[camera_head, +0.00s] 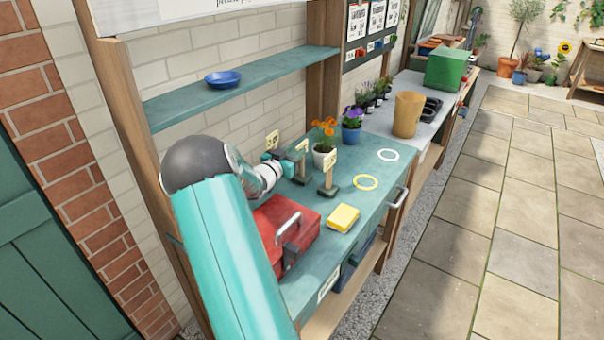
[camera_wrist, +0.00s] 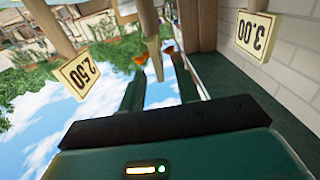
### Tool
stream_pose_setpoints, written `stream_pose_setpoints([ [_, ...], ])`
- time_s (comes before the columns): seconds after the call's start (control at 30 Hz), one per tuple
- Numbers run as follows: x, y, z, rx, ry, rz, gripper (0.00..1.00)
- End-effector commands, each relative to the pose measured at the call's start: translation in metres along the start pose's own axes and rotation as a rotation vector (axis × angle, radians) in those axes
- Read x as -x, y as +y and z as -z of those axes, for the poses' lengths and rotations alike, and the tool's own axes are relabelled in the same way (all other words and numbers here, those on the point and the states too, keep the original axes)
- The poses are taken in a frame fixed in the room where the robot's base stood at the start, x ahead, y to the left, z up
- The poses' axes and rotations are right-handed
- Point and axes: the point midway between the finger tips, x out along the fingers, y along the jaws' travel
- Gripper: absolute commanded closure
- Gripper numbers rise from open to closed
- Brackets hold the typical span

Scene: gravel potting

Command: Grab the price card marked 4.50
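Three price cards on wooden stands are on the green bench. In the wrist view, one card (camera_wrist: 78,78) at left reads 2.50 and another (camera_wrist: 254,33) at right, beside the brick wall, reads 3.00; both appear upside down. Between them is a wooden post (camera_wrist: 152,45) whose card face I cannot read. In the head view, the middle card (camera_head: 301,146) is right by my gripper (camera_head: 292,158); its number is too small to read. The front card (camera_head: 329,159) stands to its right. My gripper's fingers (camera_wrist: 160,70) are apart, with the post between or just beyond their tips.
A red toolbox (camera_head: 283,228) with a grey handle lies below my arm. A yellow block (camera_head: 343,218), a yellow ring (camera_head: 366,182) and a white ring (camera_head: 388,155) lie on the bench. A potted orange flower (camera_head: 325,150) stands close behind the cards. A shelf (camera_head: 250,83) hangs above.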

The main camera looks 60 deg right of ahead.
Motion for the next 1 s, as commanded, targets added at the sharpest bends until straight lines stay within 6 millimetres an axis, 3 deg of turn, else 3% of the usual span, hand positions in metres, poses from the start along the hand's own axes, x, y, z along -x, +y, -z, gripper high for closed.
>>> stream_pose_setpoints([
  [0.3, -0.046, 0.0, 0.0, 0.0, 0.0, 0.0, 0.67],
  [0.57, -0.051, 0.0, 0.0, 0.0, 0.0, 0.0, 0.67],
  [0.6, -0.051, 0.0, 0.0, 0.0, 0.0, 0.0, 0.69],
  [0.77, -0.051, 0.0, 0.0, 0.0, 0.0, 0.0, 1.0],
  [1.0, -0.051, 0.0, 0.0, 0.0, 0.0, 0.0, 1.0],
])
